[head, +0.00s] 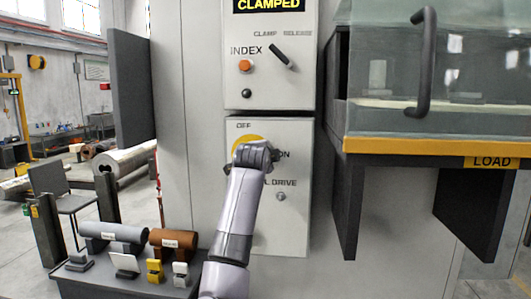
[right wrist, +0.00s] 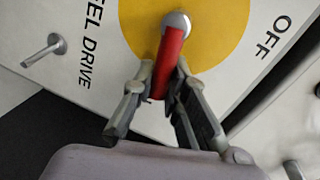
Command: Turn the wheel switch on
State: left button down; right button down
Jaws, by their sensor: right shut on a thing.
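The wheel switch is a red handle (right wrist: 171,45) on a round metal pivot, set on a yellow disc (right wrist: 215,30). In the head view the yellow disc (head: 246,142) is partly behind my right gripper (head: 256,155). In the right wrist view my right gripper (right wrist: 164,82) has its fingers on either side of the red handle and is shut on it. "OFF" is printed at the upper left of the disc and "ON" at its right in the head view. Which mark the handle points to I cannot tell. My left gripper is not in view.
An upper panel with an orange button (head: 245,65) and a black lever (head: 281,56) is above. A glazed guard with a black handle (head: 424,62) and yellow ledge juts out at the right. A dark bench (head: 100,284) with rollers stands at the lower left.

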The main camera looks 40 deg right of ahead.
jog(key=shift+f+m, duration=0.55)
jog(key=shift+m, duration=0.15)
jog(key=shift+f, duration=0.1)
jog(key=c, duration=1.6)
grip_release()
jog(key=shift+o, duration=0.2)
jog(key=shift+s+a, duration=0.1)
jog(key=shift+s, duration=0.05)
jog(key=v, duration=1.1)
jog(key=shift+s+a, duration=0.25)
jog(key=shift+s, duration=0.1)
